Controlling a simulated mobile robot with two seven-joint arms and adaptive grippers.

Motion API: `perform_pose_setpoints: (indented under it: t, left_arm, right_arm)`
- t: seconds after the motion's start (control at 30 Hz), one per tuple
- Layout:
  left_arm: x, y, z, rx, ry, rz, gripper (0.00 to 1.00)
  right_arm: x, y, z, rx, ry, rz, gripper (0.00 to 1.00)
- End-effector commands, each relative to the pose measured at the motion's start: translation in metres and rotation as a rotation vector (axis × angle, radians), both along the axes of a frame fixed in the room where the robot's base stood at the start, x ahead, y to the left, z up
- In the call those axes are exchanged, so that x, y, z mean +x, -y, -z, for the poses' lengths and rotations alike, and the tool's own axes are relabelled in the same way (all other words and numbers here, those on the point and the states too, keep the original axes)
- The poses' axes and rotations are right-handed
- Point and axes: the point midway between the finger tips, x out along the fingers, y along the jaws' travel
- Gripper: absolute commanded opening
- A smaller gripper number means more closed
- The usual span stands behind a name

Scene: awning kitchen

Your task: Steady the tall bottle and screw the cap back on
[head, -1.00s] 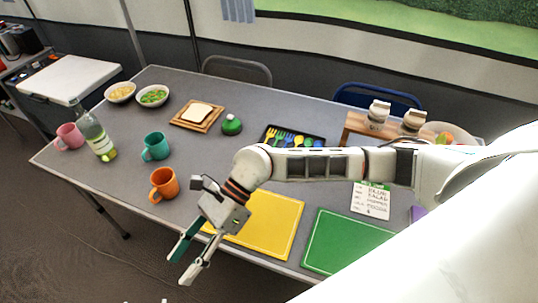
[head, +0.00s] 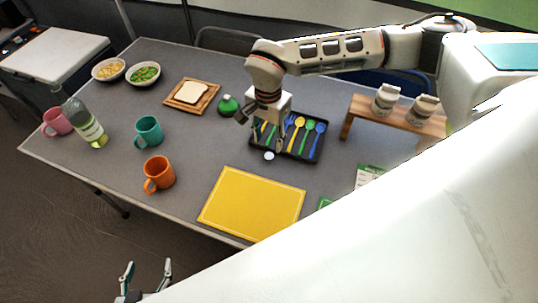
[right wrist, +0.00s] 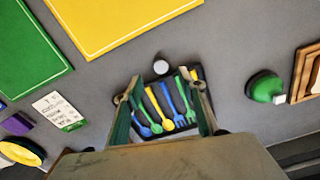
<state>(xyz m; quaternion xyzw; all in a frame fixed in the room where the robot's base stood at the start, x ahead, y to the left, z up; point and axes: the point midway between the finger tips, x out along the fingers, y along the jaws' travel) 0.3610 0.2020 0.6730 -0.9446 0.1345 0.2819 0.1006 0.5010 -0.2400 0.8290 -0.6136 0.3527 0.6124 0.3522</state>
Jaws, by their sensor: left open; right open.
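The tall clear bottle (head: 87,122) with a pale label and green contents stands upright at the left end of the table. A small round white piece, which looks like the cap (head: 269,156), lies on the table at the front edge of the black utensil tray; it also shows in the right wrist view (right wrist: 161,67). My right gripper (head: 260,135) is open and empty above the tray, with its fingers pointing down close to the cap; in the right wrist view the cap is just beyond the fingertips (right wrist: 165,92). My left gripper (head: 148,266) is open and empty, low in front of the table.
A pink mug (head: 55,122) stands beside the bottle, with a teal mug (head: 149,132) and an orange mug (head: 159,175) to its right. The black tray (head: 314,150) holds several utensils. A green round-bodied object (head: 227,105) and yellow board (head: 252,203) are nearby.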

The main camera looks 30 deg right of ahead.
Motion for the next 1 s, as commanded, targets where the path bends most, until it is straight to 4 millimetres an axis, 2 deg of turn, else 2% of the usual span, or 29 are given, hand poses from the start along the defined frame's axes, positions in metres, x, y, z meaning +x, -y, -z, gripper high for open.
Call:
perform_pose_setpoints:
  t: [0.2,0.57,0.83,1.0]
  left_arm:
    - [0.000,0.000,0.000,0.000,0.000,0.000,0.61]
    - [0.001,0.000,-0.002,0.000,0.002,0.001,0.61]
    - [0.002,0.000,-0.008,0.000,0.007,0.001,0.61]
    - [0.003,0.000,-0.009,0.000,0.008,0.000,0.61]
  right_arm:
    - [-0.001,0.000,0.022,0.001,-0.003,0.001,0.41]
    - [0.000,0.000,0.027,0.001,-0.002,0.001,0.41]
    - [0.002,0.003,0.063,0.001,-0.004,0.003,0.41]
    - [0.003,0.003,0.076,0.001,-0.002,0.001,0.41]
